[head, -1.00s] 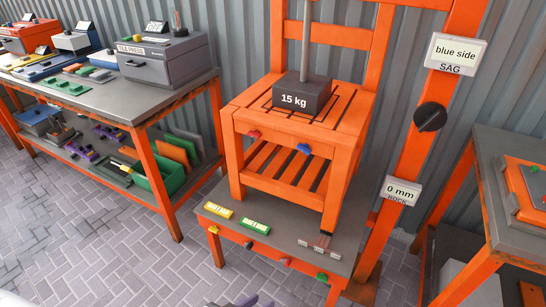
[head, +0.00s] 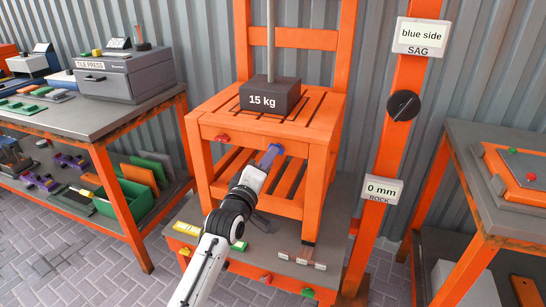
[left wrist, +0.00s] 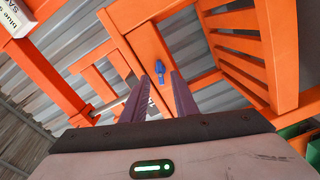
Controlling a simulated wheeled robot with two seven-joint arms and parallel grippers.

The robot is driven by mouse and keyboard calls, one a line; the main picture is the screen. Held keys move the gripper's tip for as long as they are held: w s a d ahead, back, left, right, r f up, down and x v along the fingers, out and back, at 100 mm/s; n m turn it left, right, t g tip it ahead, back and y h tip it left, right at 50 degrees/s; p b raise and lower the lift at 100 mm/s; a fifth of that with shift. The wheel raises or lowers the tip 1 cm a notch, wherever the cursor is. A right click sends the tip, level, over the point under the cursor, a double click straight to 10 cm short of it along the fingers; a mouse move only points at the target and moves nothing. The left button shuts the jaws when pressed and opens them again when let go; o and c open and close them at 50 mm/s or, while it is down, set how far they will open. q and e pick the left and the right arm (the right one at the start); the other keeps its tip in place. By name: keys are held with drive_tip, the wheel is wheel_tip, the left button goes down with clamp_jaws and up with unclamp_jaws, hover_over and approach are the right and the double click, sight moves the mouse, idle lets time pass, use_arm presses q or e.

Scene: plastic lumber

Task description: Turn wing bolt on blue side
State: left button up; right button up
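The blue wing bolt (left wrist: 160,68) sits on the front rail of an orange slatted stool or chair (head: 318,135). In the left wrist view it lies just ahead of my left gripper's fingertips, roughly between them. My left gripper (left wrist: 160,80) is open, with purple fingers apart and nothing between their pads. In the head view my left gripper (head: 269,157) reaches up to the right part of the front rail and largely covers the bolt; I cannot tell whether it touches. A red wing bolt (head: 221,139) is on the same rail, to the left. My right gripper is not in view.
A 15 kg weight (head: 268,97) rests on the slatted seat. A post carries a "blue side SAG" sign (head: 422,36), a black knob (head: 403,105) and a "0 mm ROCK" sign (head: 381,190). Workbenches stand left (head: 50,122) and right (head: 470,160).

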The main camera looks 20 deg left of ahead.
use_arm(q)
drive_tip(key=shift+w+d, duration=0.1)
drive_tip(key=shift+w, duration=1.7)
clamp_jaws()
